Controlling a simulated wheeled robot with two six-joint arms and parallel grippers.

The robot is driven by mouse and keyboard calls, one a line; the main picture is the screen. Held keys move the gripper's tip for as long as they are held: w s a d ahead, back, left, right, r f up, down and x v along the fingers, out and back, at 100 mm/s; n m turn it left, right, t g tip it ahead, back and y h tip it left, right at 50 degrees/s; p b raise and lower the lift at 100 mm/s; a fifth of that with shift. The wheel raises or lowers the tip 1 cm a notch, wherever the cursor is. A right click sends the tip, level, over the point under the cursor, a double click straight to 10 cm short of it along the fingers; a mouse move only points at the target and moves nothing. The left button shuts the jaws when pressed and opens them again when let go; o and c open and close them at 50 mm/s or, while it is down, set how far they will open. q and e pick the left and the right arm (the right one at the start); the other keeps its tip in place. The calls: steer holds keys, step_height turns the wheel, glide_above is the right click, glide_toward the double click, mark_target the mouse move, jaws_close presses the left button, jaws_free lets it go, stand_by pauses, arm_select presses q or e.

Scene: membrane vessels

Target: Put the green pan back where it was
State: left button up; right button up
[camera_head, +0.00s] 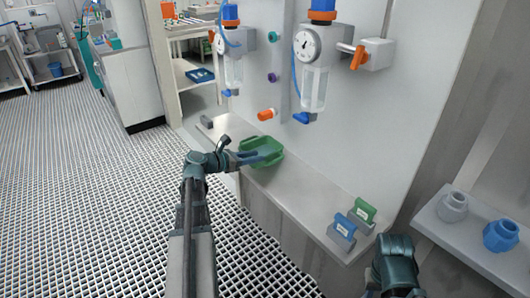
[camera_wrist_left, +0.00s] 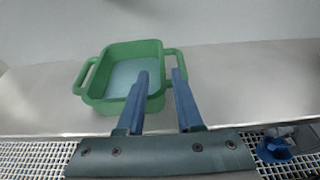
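The green pan (camera_head: 268,145) sits on the grey ledge below the wall-mounted vessels. It is a shallow rectangular pan with a loop handle at each end. In the left wrist view the pan (camera_wrist_left: 95,102) looks upright, with a pale inside floor. My left gripper (camera_wrist_left: 161,72) is open, its two blue fingers apart over the pan's right end and right handle. In the head view my left gripper (camera_head: 256,156) reaches the pan's near side. I cannot tell whether the fingers touch it. My right arm shows at the lower right, its fingers out of sight.
The ledge (camera_head: 290,190) is bare right of the pan, up to a green-tagged block (camera_head: 363,210) and a blue-tagged block (camera_head: 342,227). A grey block (camera_head: 206,122) is at its far end. A right-hand shelf holds grey (camera_head: 453,206) and blue (camera_head: 501,236) fittings.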

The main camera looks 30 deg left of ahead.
arm_select(q)
steer(key=p+v, duration=0.1)
steer(key=v, duration=0.4)
stand_by(0.6)
